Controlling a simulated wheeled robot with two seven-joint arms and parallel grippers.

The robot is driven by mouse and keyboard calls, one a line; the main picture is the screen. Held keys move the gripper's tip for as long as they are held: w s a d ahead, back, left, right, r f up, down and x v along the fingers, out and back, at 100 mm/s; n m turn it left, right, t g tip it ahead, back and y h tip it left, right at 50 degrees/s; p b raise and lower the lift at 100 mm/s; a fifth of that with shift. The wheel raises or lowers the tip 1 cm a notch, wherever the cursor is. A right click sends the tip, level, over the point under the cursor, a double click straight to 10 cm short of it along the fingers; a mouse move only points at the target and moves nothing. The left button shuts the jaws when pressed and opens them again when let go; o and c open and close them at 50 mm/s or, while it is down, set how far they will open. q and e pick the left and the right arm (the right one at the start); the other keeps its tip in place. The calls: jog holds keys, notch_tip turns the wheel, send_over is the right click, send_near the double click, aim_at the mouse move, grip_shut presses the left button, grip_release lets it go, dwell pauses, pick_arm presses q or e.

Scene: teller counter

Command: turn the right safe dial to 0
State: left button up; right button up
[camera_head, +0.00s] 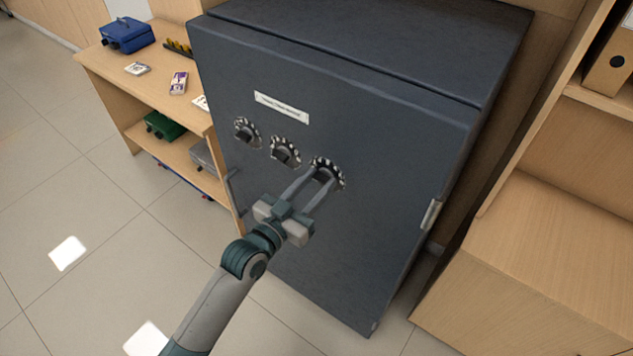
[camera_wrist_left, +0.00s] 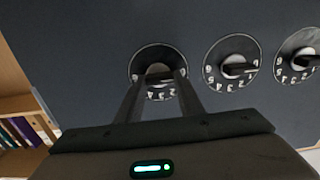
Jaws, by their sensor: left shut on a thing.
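The dark grey safe (camera_head: 350,120) has three round dials in a row on its door, below a white label. The right dial (camera_head: 341,168) has a black rim with pale marks. In the left wrist view, the right dial (camera_wrist_left: 152,52) is the leftmost one, with digits along its lower edge. My left gripper (camera_head: 318,177) is at this dial, its fingers on either side of the knob and shut on it. The fingers cover part of the dial, and I cannot tell which number it is set to. My right gripper is not in view.
The middle dial (camera_head: 285,151) and left dial (camera_head: 247,132) are close beside the right one. A door handle (camera_head: 232,190) sticks out at the safe's left edge. A wooden shelf with boxes (camera_head: 127,35) stands left; a wooden cabinet (camera_head: 540,260) stands right. The floor in front is clear.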

pick_arm(q)
jog(key=o, duration=1.1)
jog(key=shift+c, duration=0.2)
jog(key=shift+s, duration=0.1)
jog(key=shift+s+a+f, duration=0.1)
jog(key=shift+s+a, duration=0.3)
jog(key=shift+s, duration=0.1)
jog(key=b+v, duration=0.4)
jog(key=v, duration=1.2)
jog(key=shift+b, duration=0.4)
